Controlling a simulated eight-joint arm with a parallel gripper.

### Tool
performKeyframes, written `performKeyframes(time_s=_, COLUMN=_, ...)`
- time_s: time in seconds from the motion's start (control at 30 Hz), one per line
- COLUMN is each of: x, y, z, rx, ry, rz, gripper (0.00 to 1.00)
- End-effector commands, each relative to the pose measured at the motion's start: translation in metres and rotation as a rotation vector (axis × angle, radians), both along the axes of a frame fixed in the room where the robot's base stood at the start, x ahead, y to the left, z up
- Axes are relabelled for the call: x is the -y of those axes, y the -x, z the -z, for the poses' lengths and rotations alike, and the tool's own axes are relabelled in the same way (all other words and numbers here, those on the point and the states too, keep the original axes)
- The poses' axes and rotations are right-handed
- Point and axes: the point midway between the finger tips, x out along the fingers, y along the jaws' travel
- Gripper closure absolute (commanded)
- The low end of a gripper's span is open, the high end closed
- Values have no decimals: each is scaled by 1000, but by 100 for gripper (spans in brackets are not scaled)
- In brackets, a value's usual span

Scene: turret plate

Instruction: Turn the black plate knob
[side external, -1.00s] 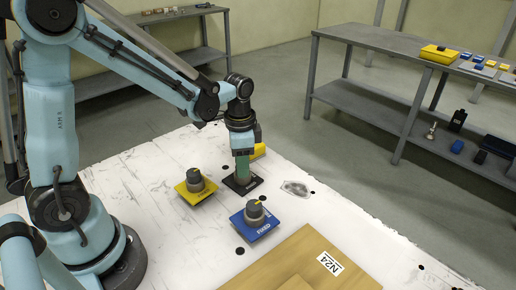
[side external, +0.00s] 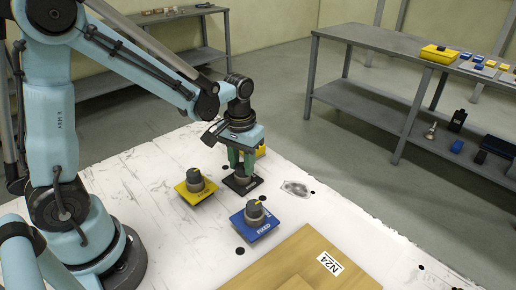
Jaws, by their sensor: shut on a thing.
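The black plate (side external: 242,187) lies flat on the white table, behind and right of the yellow plate. My gripper (side external: 242,168) is directly above it, pointing down, with its green fingers shut around the grey knob (side external: 241,178) on the plate. The fingers hide most of that knob, so its pointer mark cannot be seen.
A yellow plate with a knob (side external: 195,182) stands close at the left. A blue plate with a knob (side external: 255,219) stands in front. Another yellow object (side external: 260,152) is partly hidden behind my gripper. A wooden board (side external: 300,265) lies at the front.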

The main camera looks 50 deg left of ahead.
Motion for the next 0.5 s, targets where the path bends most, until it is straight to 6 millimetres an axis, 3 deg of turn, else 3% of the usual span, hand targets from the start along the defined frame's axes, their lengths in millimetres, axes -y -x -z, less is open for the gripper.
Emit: performKeyframes(time_s=0.5, x=0, y=0, z=0, rx=0, ry=0, rz=-360, gripper=96)
